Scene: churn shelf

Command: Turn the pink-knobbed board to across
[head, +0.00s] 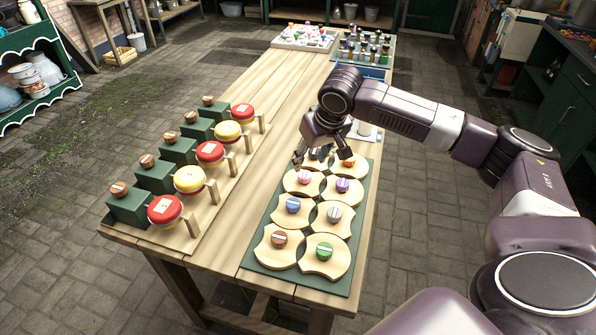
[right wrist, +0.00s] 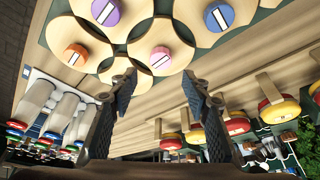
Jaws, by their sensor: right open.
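The pink-knobbed board (head: 292,185) is a pale wooden piece with curved edges in the left column of a green panel (head: 260,229). Its round pink knob (head: 304,177) has a white stripe. My left gripper is not in view.
Neighbouring boards carry orange (head: 347,161), purple (head: 342,185), blue (head: 293,205), grey (head: 334,214), brown (head: 279,239) and green (head: 324,250) knobs. A rack with red and yellow discs (head: 190,179) stands at the left.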

